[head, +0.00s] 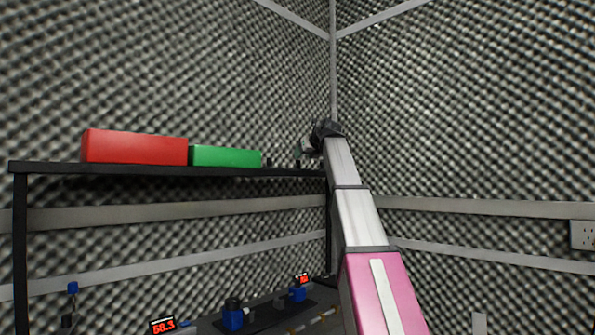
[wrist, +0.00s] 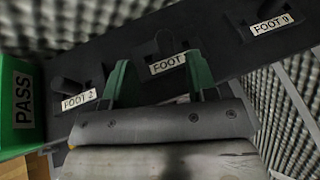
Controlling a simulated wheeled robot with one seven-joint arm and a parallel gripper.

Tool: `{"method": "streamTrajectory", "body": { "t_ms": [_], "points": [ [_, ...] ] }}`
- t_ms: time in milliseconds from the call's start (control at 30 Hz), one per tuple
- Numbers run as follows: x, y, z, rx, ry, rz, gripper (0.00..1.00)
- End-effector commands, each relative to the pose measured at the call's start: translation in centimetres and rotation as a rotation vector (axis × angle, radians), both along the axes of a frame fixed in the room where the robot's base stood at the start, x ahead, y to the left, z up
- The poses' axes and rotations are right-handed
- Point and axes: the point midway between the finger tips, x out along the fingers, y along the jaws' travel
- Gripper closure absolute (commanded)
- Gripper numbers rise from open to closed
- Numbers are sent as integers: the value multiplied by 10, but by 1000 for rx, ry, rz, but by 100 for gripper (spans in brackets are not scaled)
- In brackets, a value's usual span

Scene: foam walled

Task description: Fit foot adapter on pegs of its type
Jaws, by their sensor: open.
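A dark board (wrist: 120,58) in the wrist view carries a row of dark pegs with white labels. The left peg (wrist: 68,87) has the label FOOT 2 (wrist: 79,100). The middle peg (wrist: 168,43) has a FOOT label (wrist: 167,64) whose number is covered by a finger. The right peg (wrist: 268,9) has a label that looks like FOOT 9 (wrist: 272,23). My gripper (wrist: 160,77) is open, its two green fingers in front of the middle peg and apart. In the head view my gripper (head: 303,149) is at the shelf's right end. I cannot make out a foot adapter.
A green box marked PASS (wrist: 14,110) stands left of the board. In the head view a red box (head: 135,147) and the green box (head: 226,156) stand on the black shelf (head: 60,168). Below is a bench with blue devices (head: 233,318) and red displays (head: 162,325). Foam walls enclose the corner.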

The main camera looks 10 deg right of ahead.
Motion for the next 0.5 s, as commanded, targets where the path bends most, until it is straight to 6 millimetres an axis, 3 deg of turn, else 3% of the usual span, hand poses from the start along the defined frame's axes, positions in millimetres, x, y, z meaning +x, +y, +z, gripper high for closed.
{"method": "streamTrajectory", "body": {
  "t_ms": [267, 500],
  "points": [
    [19, 5, -9, 1, 0, 1, 48],
    [49, 13, -22, 2, 1, 1, 48]
  ]
}}
